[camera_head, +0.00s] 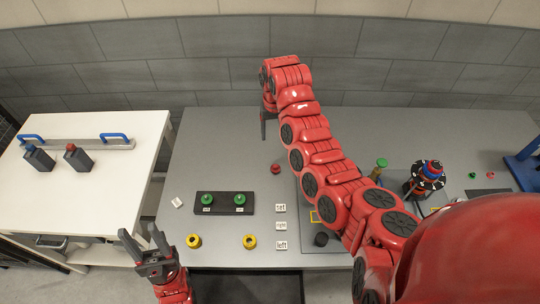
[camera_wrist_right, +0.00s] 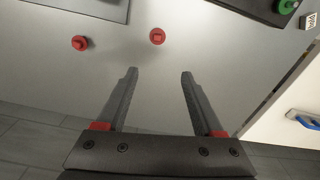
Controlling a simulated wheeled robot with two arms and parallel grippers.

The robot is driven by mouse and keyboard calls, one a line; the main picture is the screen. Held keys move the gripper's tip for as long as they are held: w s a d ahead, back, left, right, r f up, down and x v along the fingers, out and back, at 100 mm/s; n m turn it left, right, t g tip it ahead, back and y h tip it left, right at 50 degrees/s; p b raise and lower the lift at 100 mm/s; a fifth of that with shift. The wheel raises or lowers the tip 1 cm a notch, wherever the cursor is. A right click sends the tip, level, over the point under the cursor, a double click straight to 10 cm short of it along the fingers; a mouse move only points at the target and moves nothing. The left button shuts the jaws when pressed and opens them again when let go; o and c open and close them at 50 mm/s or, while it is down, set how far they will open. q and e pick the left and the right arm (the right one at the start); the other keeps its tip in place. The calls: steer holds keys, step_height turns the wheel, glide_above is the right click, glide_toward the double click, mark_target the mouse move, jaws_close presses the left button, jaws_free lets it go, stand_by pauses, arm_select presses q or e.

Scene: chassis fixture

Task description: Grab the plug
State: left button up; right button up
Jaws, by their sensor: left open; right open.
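A small red plug (camera_head: 275,168) stands on the grey table, just left of my right arm in the head view. In the right wrist view one red plug (camera_wrist_right: 157,36) lies ahead of the fingertips, between their lines and apart from them. A second red plug (camera_wrist_right: 79,42) is to its left there; I cannot make it out in the head view. My right gripper (camera_wrist_right: 158,75) is open and empty; in the head view it hangs near the table's back edge, partly hidden. My left gripper (camera_head: 142,238) is open and empty at the table's front left.
A black block with two green knobs (camera_head: 239,199) sits on the table, with two yellow rings (camera_head: 250,241) in front. White labels (camera_head: 281,226) lie beside it. A round multi-coloured fixture (camera_head: 428,175) stands at right. A white table (camera_head: 95,190) with blue handles is at left.

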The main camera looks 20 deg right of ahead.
steer(key=b, duration=0.6)
glide_toward(276, 165)
steer(key=f, duration=0.4)
steer(key=shift+w+a+f, duration=0.15)
steer(key=shift+w+a, duration=0.05)
steer(key=shift+f, duration=0.45)
step_height(276, 165, down, 5)
steer(key=shift+s+d+r+b, duration=0.1)
steer(key=shift+s+b, duration=0.1)
steer(key=shift+b, duration=0.85)
steer(key=shift+r, duration=0.1)
jaws_close()
